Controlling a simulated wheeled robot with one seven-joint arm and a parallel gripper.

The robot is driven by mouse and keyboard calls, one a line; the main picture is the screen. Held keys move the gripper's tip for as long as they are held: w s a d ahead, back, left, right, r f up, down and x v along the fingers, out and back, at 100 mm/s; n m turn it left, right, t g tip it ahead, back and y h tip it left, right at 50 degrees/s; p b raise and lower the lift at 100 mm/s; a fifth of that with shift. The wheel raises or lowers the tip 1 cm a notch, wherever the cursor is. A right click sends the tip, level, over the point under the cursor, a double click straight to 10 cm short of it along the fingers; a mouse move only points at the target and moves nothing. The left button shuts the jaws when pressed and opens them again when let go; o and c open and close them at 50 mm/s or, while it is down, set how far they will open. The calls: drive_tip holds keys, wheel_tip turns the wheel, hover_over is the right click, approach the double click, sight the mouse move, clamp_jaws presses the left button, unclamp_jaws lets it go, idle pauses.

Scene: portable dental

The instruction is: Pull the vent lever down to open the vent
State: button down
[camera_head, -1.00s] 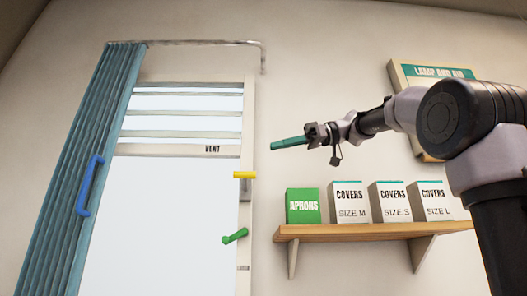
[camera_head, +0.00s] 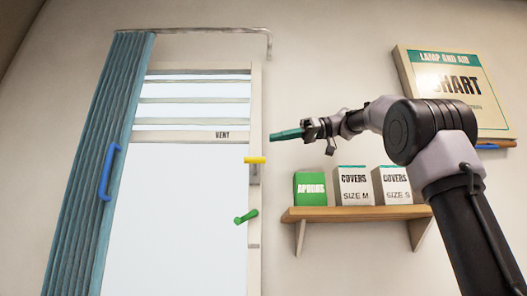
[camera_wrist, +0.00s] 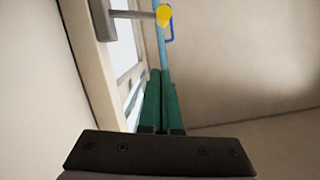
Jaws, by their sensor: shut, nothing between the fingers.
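A yellow lever (camera_head: 255,160) sticks out from the right side of the window frame, below the slats marked VENT (camera_head: 222,135). In the wrist view the lever's yellow end (camera_wrist: 164,15) shows at the top, on a grey stem. My gripper (camera_head: 272,137) has green fingers that are shut and empty. In the head view its tip is just right of the frame and a little above the yellow lever, apart from it in the picture. In the wrist view the fingers (camera_wrist: 161,75) point up the picture, with the lever beyond their tips.
A green handle (camera_head: 246,216) sits lower on the frame. A blue handle (camera_head: 108,172) is on the teal curtain (camera_head: 85,190) at left. A wooden shelf (camera_head: 350,213) holds the aprons box (camera_head: 310,188) and covers boxes (camera_head: 353,186) below my arm. A chart (camera_head: 455,85) hangs behind my arm.

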sight(255, 167)
drive_tip(key=a+f, duration=0.2)
drive_tip(key=a, duration=0.1)
drive_tip(key=a+f, duration=0.1)
drive_tip(key=shift+s+a+f, duration=0.25)
drive_tip(key=shift+s+f, duration=0.1)
drive_tip(key=shift+s, duration=0.05)
drive_tip(key=shift+s+f, duration=0.1)
drive_tip(key=shift+f, duration=0.55)
drive_tip(key=shift+f, duration=0.1)
drive_tip(key=shift+s+f, duration=0.25)
drive_tip(key=shift+f, duration=0.1)
